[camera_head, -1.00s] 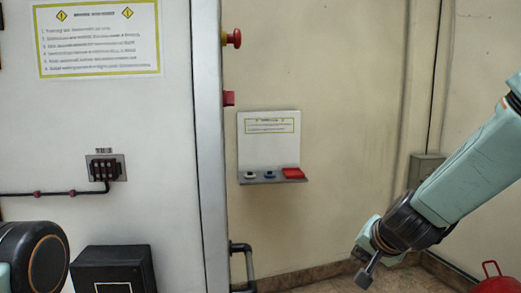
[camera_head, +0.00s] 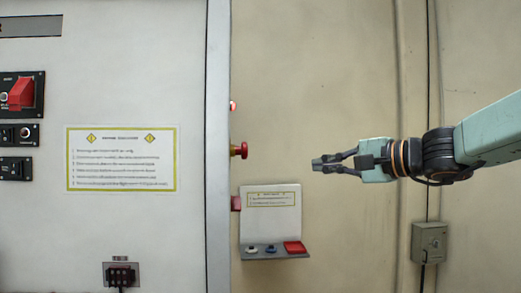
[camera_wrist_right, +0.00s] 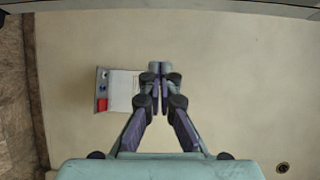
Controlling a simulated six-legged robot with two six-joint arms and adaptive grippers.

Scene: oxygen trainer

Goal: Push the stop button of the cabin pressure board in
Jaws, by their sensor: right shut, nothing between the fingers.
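A small white board (camera_head: 271,207) with a yellow-framed label hangs on the beige wall. Its ledge (camera_head: 272,256) carries a white button (camera_head: 252,249), a blue button (camera_head: 271,249) and a red block (camera_head: 293,247). The label is too small to read, so I cannot tell which one is stop. In the right wrist view the board (camera_wrist_right: 122,92) lies left of the fingers, its red block (camera_wrist_right: 101,104) at the lower left. My right gripper (camera_head: 320,164) is shut and empty, above and right of the board, pointing left. My left gripper is out of view.
A red mushroom knob (camera_head: 240,150) and a small red box (camera_head: 236,203) stick out from the cabinet edge (camera_head: 219,120), left of the gripper. A grey wall box (camera_head: 429,242) sits at the lower right. The wall between gripper and board is clear.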

